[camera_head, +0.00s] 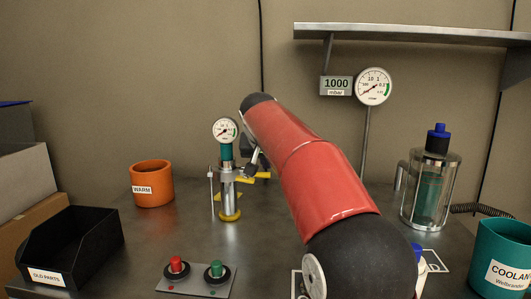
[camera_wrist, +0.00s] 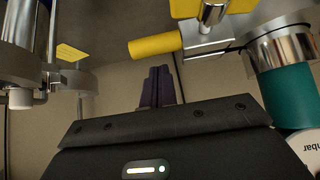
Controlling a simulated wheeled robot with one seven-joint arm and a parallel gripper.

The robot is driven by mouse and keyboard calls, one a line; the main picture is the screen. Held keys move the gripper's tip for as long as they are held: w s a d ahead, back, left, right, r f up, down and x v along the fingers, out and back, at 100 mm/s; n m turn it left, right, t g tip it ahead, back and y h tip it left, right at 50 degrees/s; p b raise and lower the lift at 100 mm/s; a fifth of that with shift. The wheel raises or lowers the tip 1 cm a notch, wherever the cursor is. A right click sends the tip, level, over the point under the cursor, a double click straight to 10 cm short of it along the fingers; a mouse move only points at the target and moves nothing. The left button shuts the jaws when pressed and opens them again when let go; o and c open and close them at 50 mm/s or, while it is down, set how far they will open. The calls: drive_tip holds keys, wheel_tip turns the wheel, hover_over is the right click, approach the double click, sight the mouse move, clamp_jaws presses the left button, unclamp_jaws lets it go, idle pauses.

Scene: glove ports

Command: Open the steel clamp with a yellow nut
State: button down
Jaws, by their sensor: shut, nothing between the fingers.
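The steel clamp (camera_wrist: 222,38) is at the upper right of the wrist view, beside a steel collar on a teal gauge body (camera_wrist: 290,95). A yellow cylindrical piece (camera_wrist: 155,46) sticks out from it to the left, and a yellow block (camera_wrist: 198,8) is at the top edge. I cannot tell for sure which is the nut. My gripper (camera_wrist: 160,72) is shut and empty, its dark fingertips just below the yellow cylinder in the picture, apparently apart. In the head view yellow parts of the clamp (camera_head: 262,175) show beside the gauge post (camera_head: 228,195); my arm hides most of the gripper.
An orange WARM cup (camera_head: 152,185) stands left of the post, and a thin rod (camera_head: 211,195) is close to it. A black OLD PARTS bin (camera_head: 70,245), a button panel (camera_head: 195,280), a glass-walled vessel (camera_head: 431,190) and a teal COOLANT container (camera_head: 500,260) stand around.

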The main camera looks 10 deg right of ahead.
drive_tip(key=s, duration=0.1)
drive_tip(key=s+a, duration=0.1)
drive_tip(key=s, duration=0.1)
drive_tip(key=shift+s, duration=0.1)
idle(0.3)
